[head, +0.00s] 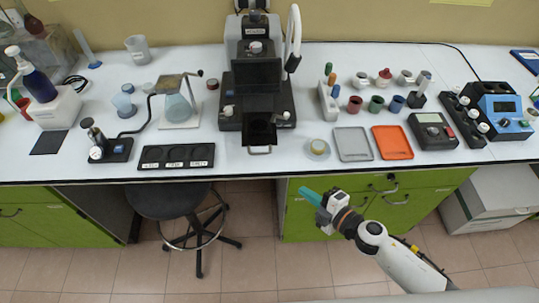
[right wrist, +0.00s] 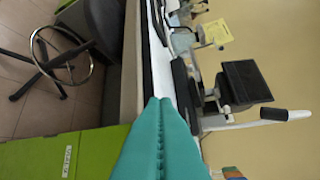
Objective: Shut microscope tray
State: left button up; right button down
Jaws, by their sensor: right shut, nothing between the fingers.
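The microscope (head: 256,70) stands at the back middle of the white bench, with a dark screen on its front. Its dark tray (head: 261,133) sticks out toward the bench's front edge, with a pale handle (head: 260,150) at its near end. My right gripper (head: 308,195) is in front of the bench, below the tray and to its right, apart from it. Its teal fingers are closed together and empty, and they show large in the right wrist view (right wrist: 158,125). The microscope's dark screen (right wrist: 245,82) also shows there, turned sideways. My left gripper is not seen.
A black three-well plate (head: 176,157) lies left of the tray. A small round dish (head: 318,148), a grey tray (head: 352,144) and an orange tray (head: 392,142) lie to its right. A stool (head: 168,200) stands below the bench. The bench strip before the handle is clear.

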aim_at(272, 130)
notch_tip(272, 130, up, 6)
jog(key=s+a+n+y, duration=0.2)
jog(key=a+n, duration=0.1)
jog(key=w+a+f+g+p, duration=0.1)
jog(key=w+a+f, duration=0.1)
jog(key=w+a, duration=0.5)
jog(key=w, duration=0.3)
jog(key=shift+w+a+p, duration=0.2)
jog(key=shift+w+p, duration=0.1)
jog(key=shift+p, duration=0.1)
jog(key=w+b, duration=0.2)
jog(key=w, duration=0.2)
jog(key=w+b, duration=0.1)
jog(key=w, duration=0.3)
jog(key=w+b, duration=0.2)
jog(key=w, duration=0.3)
jog(key=shift+f+b, duration=0.25)
jog(key=shift+b, duration=0.1)
jog(key=shift+d+r, duration=0.1)
jog(key=shift+r, duration=0.35)
